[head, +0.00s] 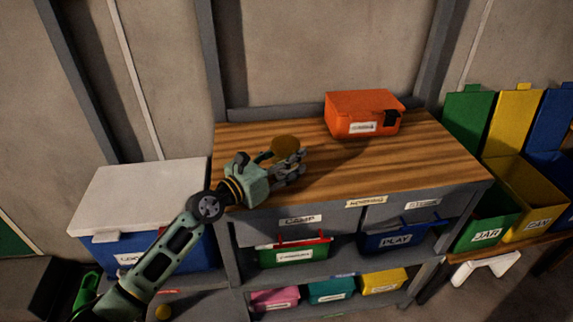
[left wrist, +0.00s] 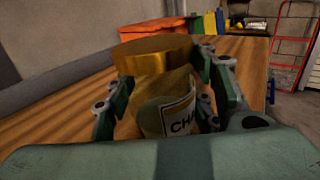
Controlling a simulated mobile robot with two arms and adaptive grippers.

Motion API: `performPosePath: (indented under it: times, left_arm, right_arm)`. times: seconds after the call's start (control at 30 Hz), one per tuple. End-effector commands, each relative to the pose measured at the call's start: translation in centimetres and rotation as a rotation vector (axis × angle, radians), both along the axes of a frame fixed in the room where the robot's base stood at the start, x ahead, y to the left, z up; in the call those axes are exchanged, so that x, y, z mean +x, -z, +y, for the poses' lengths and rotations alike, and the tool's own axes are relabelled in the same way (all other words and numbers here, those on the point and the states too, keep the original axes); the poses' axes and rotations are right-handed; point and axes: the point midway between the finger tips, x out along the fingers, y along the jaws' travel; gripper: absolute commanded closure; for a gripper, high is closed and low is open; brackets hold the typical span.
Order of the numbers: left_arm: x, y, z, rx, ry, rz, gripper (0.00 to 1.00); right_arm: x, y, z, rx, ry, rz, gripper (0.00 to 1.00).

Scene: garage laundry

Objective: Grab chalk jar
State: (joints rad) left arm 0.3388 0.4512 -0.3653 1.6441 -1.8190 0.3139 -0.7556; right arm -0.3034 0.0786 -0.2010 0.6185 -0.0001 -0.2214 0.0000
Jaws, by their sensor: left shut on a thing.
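The chalk jar (left wrist: 165,90) has a gold-brown lid and a pale label with the letters "CHA" in the left wrist view. It stands between the fingers of my left gripper (left wrist: 170,95), which is shut on it. In the head view the jar's round lid (head: 285,145) shows just behind my left gripper (head: 284,168), over the left part of the wooden worktop (head: 420,160). The jar's lower part is hidden by the gripper there. I cannot tell whether its base touches the wood. My right gripper is not in view.
An orange box (head: 345,112) stands at the worktop's back. Below are drawers and shelves with several labelled bins. A white-lidded blue box (head: 140,195) stands left. Open green (head: 485,230), yellow (head: 535,195) and blue bins stand right. The worktop's right part is clear.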

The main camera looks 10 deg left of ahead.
Motion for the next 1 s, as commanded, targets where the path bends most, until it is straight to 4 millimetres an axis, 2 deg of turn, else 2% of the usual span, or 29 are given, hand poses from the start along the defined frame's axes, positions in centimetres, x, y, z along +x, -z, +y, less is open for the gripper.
performPosePath:
  times: [0.17, 0.47, 0.63, 0.77, 1.0]
  left_arm:
    - [0.0, 0.0, 0.0, -0.001, -0.001, -0.001, 0.82]
    - [0.0, -0.4, 0.0, -0.001, 0.000, 0.000, 0.83]
    - [0.0, -2.2, 0.0, -0.002, 0.000, -0.002, 0.83]
    - [0.0, -4.6, 0.0, -0.002, 0.000, -0.005, 0.83]
    - [-1.6, -7.3, -4.3, -0.010, 0.004, -0.002, 0.83]
  right_arm:
    - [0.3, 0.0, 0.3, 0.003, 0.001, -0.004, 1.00]
    - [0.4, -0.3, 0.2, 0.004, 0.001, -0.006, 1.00]
    - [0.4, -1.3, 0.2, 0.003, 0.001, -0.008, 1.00]
    - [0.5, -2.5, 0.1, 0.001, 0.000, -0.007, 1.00]
    - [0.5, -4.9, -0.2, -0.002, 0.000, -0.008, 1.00]
